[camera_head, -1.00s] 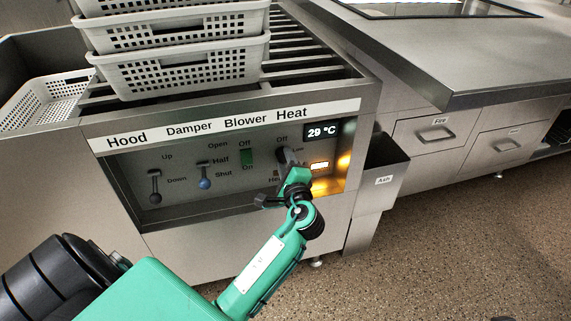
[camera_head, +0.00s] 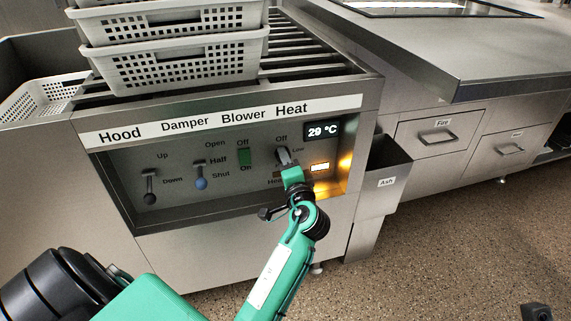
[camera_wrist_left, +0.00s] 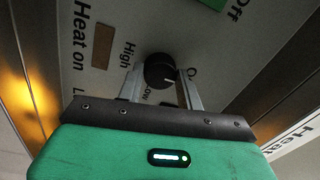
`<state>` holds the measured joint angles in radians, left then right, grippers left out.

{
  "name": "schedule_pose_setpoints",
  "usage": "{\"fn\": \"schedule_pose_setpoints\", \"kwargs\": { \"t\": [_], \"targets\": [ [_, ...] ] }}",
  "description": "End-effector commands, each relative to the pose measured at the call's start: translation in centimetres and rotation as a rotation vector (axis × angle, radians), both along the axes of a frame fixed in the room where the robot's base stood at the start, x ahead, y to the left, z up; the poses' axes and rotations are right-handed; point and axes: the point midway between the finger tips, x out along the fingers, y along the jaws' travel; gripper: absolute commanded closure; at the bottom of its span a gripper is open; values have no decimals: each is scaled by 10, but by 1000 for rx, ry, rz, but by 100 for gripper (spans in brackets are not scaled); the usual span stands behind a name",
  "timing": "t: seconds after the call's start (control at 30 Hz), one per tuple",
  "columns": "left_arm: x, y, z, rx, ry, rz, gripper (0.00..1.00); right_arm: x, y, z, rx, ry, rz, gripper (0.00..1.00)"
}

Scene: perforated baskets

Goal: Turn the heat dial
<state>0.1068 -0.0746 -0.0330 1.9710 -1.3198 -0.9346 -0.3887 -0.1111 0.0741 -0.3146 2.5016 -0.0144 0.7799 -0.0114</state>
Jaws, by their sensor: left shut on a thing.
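The heat dial (camera_wrist_left: 160,72) is a round black knob with a white mark, on the grey panel under the "Heat" label. In the left wrist view my left gripper (camera_wrist_left: 156,84) has a finger on each side of the dial and is shut on it. In the head view the gripper (camera_head: 285,158) reaches the panel from below and hides most of the dial. The white mark points toward the lower right in the wrist view, near the partly hidden "Low" lettering. My right gripper does not show.
A display (camera_head: 322,131) reads 29 °C. An orange light (camera_head: 320,167) glows beside the dial. The blower switch (camera_head: 244,157), damper lever (camera_head: 201,178) and hood lever (camera_head: 150,187) sit to the left. An ash bin (camera_head: 386,182) stands at right. Stacked white baskets (camera_head: 175,62) stand above.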

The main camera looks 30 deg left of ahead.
Motion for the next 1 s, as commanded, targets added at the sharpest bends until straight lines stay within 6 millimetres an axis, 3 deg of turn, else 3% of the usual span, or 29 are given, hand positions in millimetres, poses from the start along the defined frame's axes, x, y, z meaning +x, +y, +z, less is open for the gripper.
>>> {"fn": "schedule_pose_setpoints", "kwargs": {
  "t": [0.37,0.4,0.5,0.8,1.0],
  "targets": [
    [0,0,-2,-7,0,1,86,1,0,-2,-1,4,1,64],
    [0,0,-2,-7,0,1,60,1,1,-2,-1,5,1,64],
    [0,0,-2,-6,0,0,42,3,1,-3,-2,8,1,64],
    [-1,-2,-1,-4,-2,-1,42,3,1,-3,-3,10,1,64],
    [-18,-21,-2,-7,1,-1,42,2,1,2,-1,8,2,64]
  ]
}}
